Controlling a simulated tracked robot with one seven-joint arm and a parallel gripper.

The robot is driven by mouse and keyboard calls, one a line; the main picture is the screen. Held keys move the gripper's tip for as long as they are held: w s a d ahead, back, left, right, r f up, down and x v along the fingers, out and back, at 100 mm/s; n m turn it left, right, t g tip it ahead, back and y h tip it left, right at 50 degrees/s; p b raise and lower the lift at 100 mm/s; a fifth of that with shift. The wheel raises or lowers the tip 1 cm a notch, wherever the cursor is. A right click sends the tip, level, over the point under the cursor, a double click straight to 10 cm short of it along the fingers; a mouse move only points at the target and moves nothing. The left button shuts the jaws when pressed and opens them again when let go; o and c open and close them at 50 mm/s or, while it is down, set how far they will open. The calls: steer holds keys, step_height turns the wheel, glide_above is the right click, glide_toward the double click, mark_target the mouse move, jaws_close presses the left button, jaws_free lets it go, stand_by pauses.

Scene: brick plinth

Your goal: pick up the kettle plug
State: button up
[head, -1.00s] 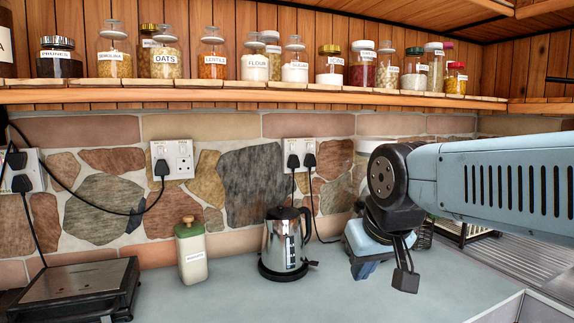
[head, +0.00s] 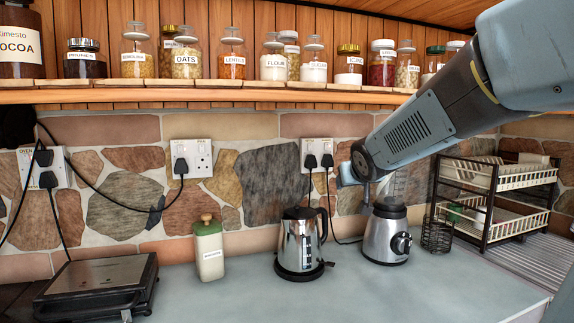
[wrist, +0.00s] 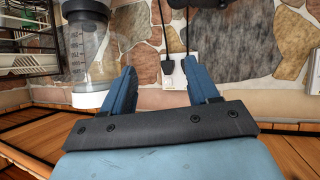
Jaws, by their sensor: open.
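Two black plugs sit side by side in the white double wall socket behind the steel kettle (head: 300,240). The left one, the kettle plug (head: 311,161), has a cord that drops behind the kettle; the right plug's cord runs towards the blender. My gripper (head: 346,176) is just right of the socket in the head view, its fingers partly hidden by the arm. In the wrist view, which looks upside down, my gripper (wrist: 160,68) is open and empty. Contact cannot be told.
The blender (head: 385,238) stands below my gripper, its clear jar close to the arm. A wire rack (head: 490,200) is at right. The jar shelf (head: 200,97) runs above. A cream canister (head: 209,252) stands left of the kettle; the front counter is clear.

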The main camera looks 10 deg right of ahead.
mark_target(312, 165)
steer(key=w+a+t+y, duration=0.1)
steer(key=w, duration=0.8)
steer(key=w+f+n+t+y, duration=0.1)
steer(key=w+y, duration=0.1)
steer(key=w, duration=0.8)
steer(key=w+a+n+t+y, duration=0.1)
steer(key=w, duration=0.9)
steer(key=shift+a+f+t+y, duration=0.2)
steer(key=shift+a+t+y, duration=0.1)
steer(key=shift+a+t, duration=0.1)
jaws_close()
